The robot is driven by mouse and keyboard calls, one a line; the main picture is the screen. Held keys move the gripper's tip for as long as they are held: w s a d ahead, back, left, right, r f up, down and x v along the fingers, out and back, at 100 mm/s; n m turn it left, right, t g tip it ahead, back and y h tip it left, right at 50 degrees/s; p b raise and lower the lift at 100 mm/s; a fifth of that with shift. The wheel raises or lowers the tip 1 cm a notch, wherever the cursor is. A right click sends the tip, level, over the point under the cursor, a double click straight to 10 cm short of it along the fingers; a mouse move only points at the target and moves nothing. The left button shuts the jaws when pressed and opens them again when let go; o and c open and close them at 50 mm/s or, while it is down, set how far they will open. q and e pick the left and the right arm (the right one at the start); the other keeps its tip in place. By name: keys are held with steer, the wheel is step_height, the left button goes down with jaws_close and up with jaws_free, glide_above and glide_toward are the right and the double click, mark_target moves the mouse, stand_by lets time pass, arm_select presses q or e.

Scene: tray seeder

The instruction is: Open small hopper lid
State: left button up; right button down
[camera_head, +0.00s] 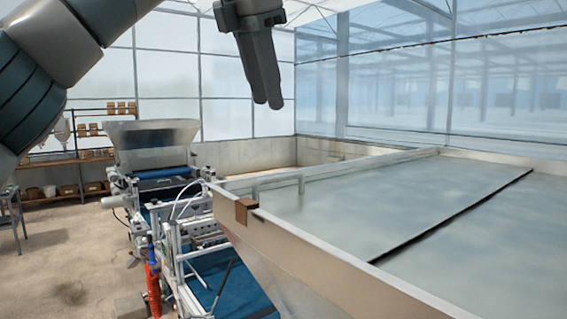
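A large metal hopper (300,262) fills the lower right. Its top is covered by a flat grey lid (400,205), with a dark seam running across it. A U-shaped handle (278,184) stands at the lid's left edge. A smaller metal hopper (152,138) stands farther back at the left, on the seeder line; I cannot tell whether its top is covered. My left gripper (267,105) hangs from the top centre, fingers pointing down, in the air above the handle and apart from it. Its fingers look close together and partly overlap, with nothing visible between them. My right gripper is out of view.
The seeder's frame and blue conveyor (240,288) lie below left. A red cylinder (153,290) stands beside it. Shelves (75,170) stand at the back left. The air over the lid is clear.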

mark_target(283, 177)
arm_select(q)
steer(key=p+x, duration=0.4)
steer(key=x, duration=1)
steer(key=shift+w+r, duration=0.1)
steer(key=shift+w, duration=0.1)
steer(key=shift+w+f, duration=0.15)
steer(key=shift+f, duration=0.5)
jaws_close()
